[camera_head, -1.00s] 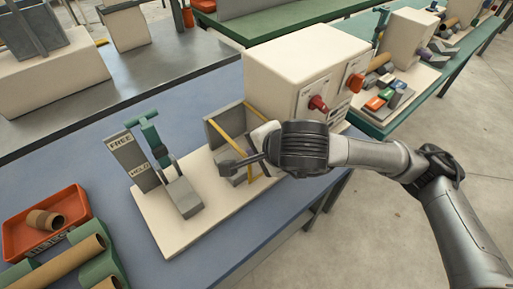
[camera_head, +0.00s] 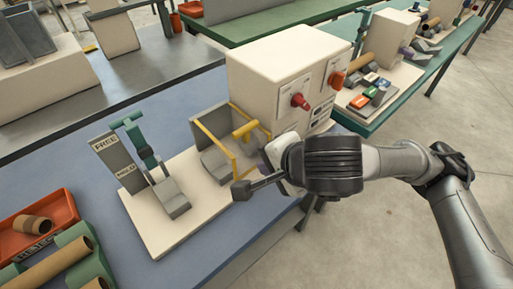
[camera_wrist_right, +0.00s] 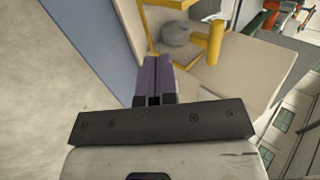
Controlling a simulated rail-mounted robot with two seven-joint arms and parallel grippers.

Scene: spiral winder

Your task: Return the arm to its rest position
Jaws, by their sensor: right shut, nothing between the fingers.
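My right arm comes in from the right in the head view. Its gripper (camera_head: 265,162) hangs at the front right of the winder's yellow frame (camera_head: 217,140), mostly hidden behind the dark wrist. In the right wrist view its purple fingers (camera_wrist_right: 157,80) are together with nothing between them. The yellow handle (camera_wrist_right: 215,42) is beyond the fingertips and apart from them; it also shows in the head view (camera_head: 245,130). My left gripper is out of view.
A FREE/HOLD plate (camera_head: 118,160) and teal lever (camera_head: 139,142) stand on the cream base. Cardboard tubes (camera_head: 42,267) and an orange tray (camera_head: 60,212) are at the left. Open floor (camera_head: 370,235) lies right of the blue table (camera_head: 90,185).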

